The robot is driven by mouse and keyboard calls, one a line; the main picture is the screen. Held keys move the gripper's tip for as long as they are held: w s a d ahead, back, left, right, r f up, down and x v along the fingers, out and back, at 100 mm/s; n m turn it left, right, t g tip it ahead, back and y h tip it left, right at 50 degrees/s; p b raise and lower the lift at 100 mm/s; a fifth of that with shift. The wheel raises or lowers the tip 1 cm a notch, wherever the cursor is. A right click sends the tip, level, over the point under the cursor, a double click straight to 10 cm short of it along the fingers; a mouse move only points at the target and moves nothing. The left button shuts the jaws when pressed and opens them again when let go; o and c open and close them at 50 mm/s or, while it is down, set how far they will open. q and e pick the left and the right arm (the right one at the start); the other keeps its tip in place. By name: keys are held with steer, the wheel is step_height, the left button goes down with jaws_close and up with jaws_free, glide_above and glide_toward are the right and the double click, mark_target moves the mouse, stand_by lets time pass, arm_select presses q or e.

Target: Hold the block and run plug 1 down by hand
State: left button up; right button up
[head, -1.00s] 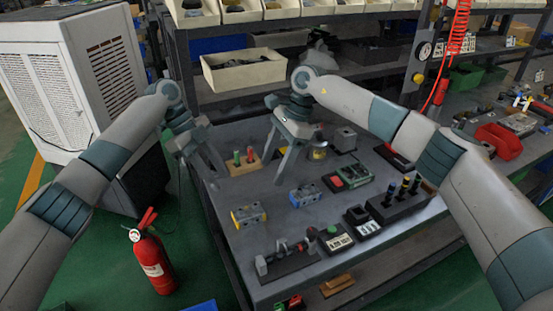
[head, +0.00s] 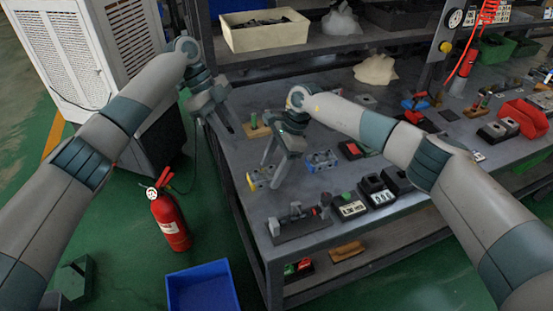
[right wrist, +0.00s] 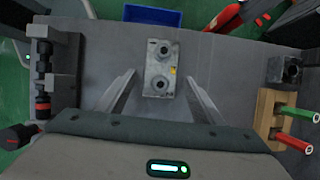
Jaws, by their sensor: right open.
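In the right wrist view the grey block (right wrist: 161,68) shows two round ports and a yellow patch. My right gripper (head: 272,172) is open, its fingers one on each side of the block with gaps; it also shows in the right wrist view (right wrist: 160,82). My left gripper (head: 220,130) looks open and empty, near a wooden stand (head: 258,130). That stand holds a green and a red plug, clearer in the right wrist view (right wrist: 292,128).
A second block (head: 321,160) lies to the right. A dark fixture (head: 298,222) stands at the table's front edge. Black boxes (head: 375,190) are right of it. A fire extinguisher (head: 168,220) and a blue bin (head: 202,288) stand on the floor.

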steer(key=shift+s+a+f, duration=0.1)
steer(key=shift+a+f, duration=0.05)
steer(key=shift+f, duration=0.2)
steer(key=c, duration=1.4)
arm_select(q)
steer(key=shift+o, duration=0.6)
arm_select(e)
steer(key=shift+c, duration=0.5)
arm_select(q)
steer(key=shift+s+d+r, duration=0.1)
steer(key=s+d+n+t+y, duration=0.1)
steer(key=n, duration=0.1)
steer(key=s+d+r+n+t+y, duration=0.1)
steer(key=n, duration=0.2)
steer(key=s+d+r+n+t+y, duration=0.1)
steer(key=n, duration=0.2)
steer(key=shift+r, duration=0.2)
